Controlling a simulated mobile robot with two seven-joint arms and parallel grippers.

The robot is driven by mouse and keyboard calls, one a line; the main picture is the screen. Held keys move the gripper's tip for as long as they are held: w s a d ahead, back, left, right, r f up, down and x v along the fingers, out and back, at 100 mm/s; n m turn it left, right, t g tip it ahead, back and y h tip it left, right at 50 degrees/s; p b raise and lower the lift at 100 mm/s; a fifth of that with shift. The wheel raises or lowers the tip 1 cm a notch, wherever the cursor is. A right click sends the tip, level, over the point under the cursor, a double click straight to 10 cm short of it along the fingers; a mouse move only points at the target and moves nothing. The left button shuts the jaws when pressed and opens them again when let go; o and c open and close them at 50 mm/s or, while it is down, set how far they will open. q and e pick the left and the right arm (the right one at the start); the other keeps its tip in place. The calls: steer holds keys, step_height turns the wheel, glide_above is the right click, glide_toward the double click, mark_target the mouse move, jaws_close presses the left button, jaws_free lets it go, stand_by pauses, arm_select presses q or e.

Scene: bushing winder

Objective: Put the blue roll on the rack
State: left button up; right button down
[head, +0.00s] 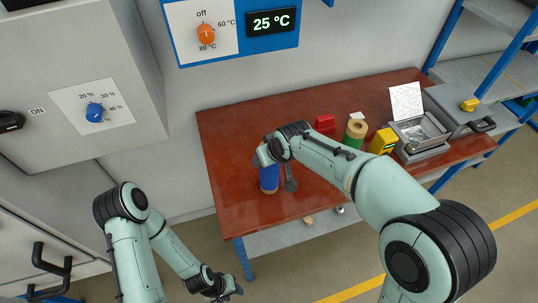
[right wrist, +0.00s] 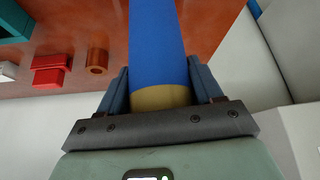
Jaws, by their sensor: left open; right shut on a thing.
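The blue roll (head: 269,180) stands near the left part of the red-brown table (head: 240,125) in the head view. My right gripper (head: 262,157) is at its top, shut on it. In the right wrist view the blue roll (right wrist: 157,45) lies between the two fingers of the right gripper (right wrist: 160,88), with a tan end near the palm. I cannot tell whether the roll touches the table. My left gripper (head: 232,291) is open and empty, low in front of the cabinets. A blue-framed rack with grey shelves (head: 480,75) stands at the far right.
A red block (head: 325,123), a green-and-tan roll (head: 355,132), a yellow device (head: 383,141) and an open metal box (head: 420,132) stand on the table. Grey cabinets (head: 70,45) stand left.

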steer(key=shift+w, duration=0.1)
steer(key=shift+f, duration=0.1)
steer(key=shift+c, duration=0.8)
jaws_free()
